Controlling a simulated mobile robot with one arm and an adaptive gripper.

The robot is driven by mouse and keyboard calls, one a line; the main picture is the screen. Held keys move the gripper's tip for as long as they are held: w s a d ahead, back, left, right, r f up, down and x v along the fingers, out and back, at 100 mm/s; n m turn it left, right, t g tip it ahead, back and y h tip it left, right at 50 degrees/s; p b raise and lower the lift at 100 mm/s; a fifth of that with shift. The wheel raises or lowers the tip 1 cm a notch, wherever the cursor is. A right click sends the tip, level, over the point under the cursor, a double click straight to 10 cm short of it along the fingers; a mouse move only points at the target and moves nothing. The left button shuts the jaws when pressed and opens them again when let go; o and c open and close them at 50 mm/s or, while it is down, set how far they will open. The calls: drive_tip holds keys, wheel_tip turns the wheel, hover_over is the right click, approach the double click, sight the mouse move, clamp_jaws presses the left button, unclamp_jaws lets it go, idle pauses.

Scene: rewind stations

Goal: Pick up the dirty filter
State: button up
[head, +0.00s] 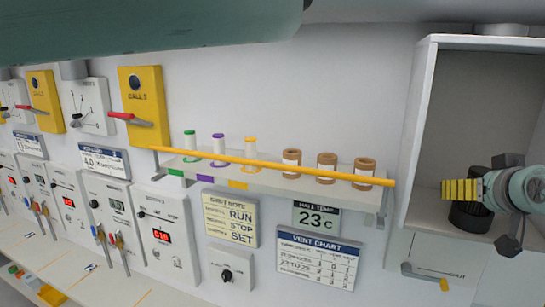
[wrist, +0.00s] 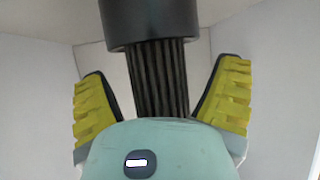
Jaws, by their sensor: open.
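The dirty filter appears as a dark cylinder (head: 468,217) inside the open white compartment at the right of the head view, partly hidden by my gripper (head: 460,190). In the wrist view the filter (wrist: 160,75) has a smooth black cap and dark grey pleats. The two yellow ribbed fingers of my gripper (wrist: 163,85) stand apart on either side of the pleats, with visible gaps. My gripper is open and holds nothing. The pleats' lower end is hidden behind my gripper's pale green body.
The compartment's white side wall (head: 417,130) is close on the left. Below it is a drawer front (head: 440,250) with a handle. To the left, a wall shelf (head: 270,172) holds several spools behind a yellow bar (head: 270,163). Panels with switches and displays line the wall further left.

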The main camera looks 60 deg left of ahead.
drive_tip(key=shift+d, duration=0.1)
drive_tip(key=c, duration=1.4)
drive_tip(key=shift+o, duration=0.2)
